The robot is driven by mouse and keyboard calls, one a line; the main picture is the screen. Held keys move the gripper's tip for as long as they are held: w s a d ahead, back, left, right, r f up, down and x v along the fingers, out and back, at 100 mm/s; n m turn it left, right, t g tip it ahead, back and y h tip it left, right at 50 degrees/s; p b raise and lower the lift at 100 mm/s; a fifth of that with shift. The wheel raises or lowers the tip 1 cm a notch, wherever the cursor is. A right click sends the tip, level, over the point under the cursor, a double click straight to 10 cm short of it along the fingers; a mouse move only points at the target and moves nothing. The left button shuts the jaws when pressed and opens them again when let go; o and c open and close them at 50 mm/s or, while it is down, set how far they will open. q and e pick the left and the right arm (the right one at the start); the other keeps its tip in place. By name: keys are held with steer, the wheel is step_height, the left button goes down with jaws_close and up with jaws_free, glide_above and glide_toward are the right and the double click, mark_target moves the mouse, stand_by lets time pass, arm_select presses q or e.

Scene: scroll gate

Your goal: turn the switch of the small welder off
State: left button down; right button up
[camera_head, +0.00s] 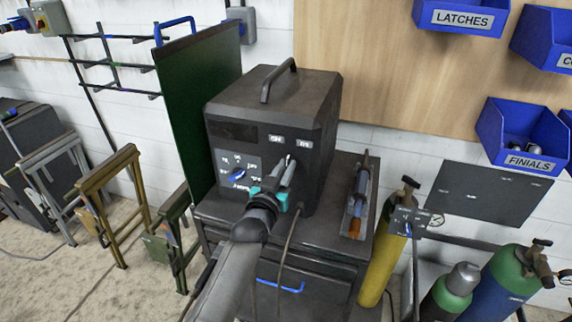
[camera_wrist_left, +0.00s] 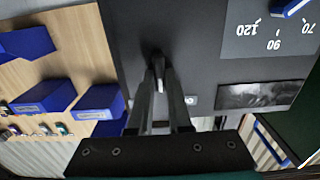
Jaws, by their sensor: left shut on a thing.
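The small welder (camera_head: 318,115) is a dark grey box with a top handle, standing on a dark cabinet. Its front panel has a blue dial knob (camera_head: 238,174) and two small pale labels to the upper right of it. My left gripper (camera_head: 288,163) reaches up to the right part of this panel, just below the labels. In the left wrist view, the fingers (camera_wrist_left: 160,82) converge on a small switch (camera_wrist_left: 157,60) on the dark panel and are shut on it. The fingers hide most of the switch, so its position is hard to tell. My right gripper is not in view.
A tool with an orange part (camera_head: 357,215) lies on the cabinet top (camera_head: 338,232) right of the welder. A green panel (camera_head: 200,95) stands close on the left. Gas cylinders (camera_head: 385,250) stand at the right. Blue bins (camera_head: 522,135) hang on the wall.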

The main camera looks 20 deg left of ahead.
arm_select(q)
steer(key=n, duration=0.3)
steer(key=shift+a+n+p, duration=0.1)
steer(key=shift+n+p, duration=0.2)
steer(key=shift+p, duration=0.05)
steer(key=shift+a+n, duration=0.1)
steer(key=shift+n, duration=1.9)
steer(key=c, duration=0.8)
jaws_free()
steer(key=shift+c, duration=0.2)
steer(key=shift+s+f, duration=0.1)
steer(key=s, duration=1.5)
steer(key=shift+a, duration=0.25)
